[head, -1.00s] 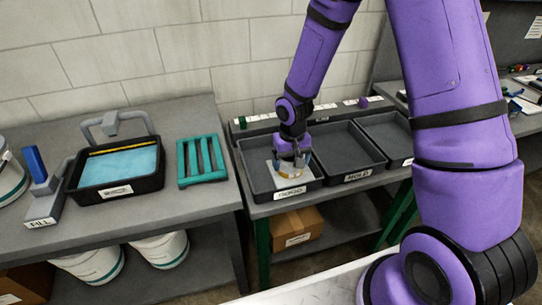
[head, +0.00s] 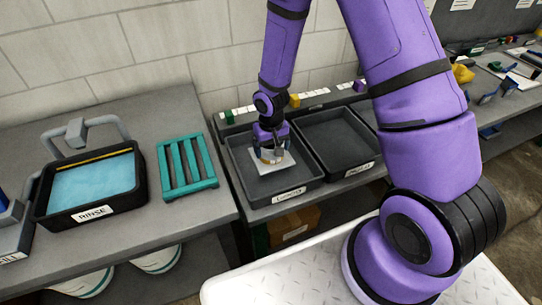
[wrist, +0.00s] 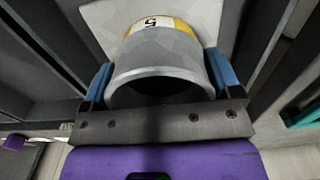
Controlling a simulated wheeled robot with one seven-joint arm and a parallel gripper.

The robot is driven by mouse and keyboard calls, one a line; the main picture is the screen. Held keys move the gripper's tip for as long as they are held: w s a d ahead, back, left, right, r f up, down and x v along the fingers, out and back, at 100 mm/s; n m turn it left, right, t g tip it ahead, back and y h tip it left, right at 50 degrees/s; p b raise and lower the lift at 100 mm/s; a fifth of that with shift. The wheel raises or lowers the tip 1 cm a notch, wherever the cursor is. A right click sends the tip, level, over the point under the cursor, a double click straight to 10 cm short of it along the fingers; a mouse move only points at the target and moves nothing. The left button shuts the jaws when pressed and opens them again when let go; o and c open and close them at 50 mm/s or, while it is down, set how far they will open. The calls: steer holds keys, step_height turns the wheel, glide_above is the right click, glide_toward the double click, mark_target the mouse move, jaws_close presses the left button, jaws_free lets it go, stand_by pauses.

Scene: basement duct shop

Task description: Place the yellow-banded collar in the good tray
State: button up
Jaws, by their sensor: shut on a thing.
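The yellow-banded collar (wrist: 165,55) is a grey ring on a pale square plate, with a yellow band and a label reading 5. In the wrist view its round mouth faces my gripper (wrist: 160,82), whose blue fingers close on both sides of it. In the head view my gripper (head: 270,146) points down inside the leftmost dark tray (head: 262,190), the good tray by its front label. The collar's pale plate (head: 284,165) shows below the fingers, within the tray walls. I cannot tell whether the plate touches the tray floor.
A second dark tray (head: 338,140) stands to the right and looks empty. On the left bench are a teal slatted rack (head: 187,168) and a black rinse tub (head: 97,207) with blue liquid. Small coloured blocks sit on the ledge behind the trays.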

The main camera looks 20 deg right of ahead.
steer(key=shift+f, duration=2.1)
steer(key=shift+f, duration=0.1)
steer(key=o, duration=0.8)
step_height(320, 180, up, 12)
steer(key=shift+r, duration=0.25)
steer(key=s+d+r+t, duration=0.15)
steer(key=s+r, duration=0.25)
steer(key=r, duration=0.7)
steer(key=s+d+r+t, duration=0.1)
steer(key=s+d+r, duration=0.2)
steer(key=r, duration=0.8)
steer(key=s+r+t, duration=0.1)
steer(key=s+r, duration=0.3)
steer(key=s, duration=0.1)
steer(key=s+d+r, duration=0.1)
steer(key=s+r, duration=0.2)
steer(key=s, duration=0.3)
steer(key=s+d+r+t, duration=0.1)
steer(key=s+r, duration=0.3)
steer(key=s, duration=0.2)
steer(key=shift+s+d+r+t, duration=0.1)
steer(key=shift+d+r+t, duration=0.1)
steer(key=shift+r+t, duration=0.15)
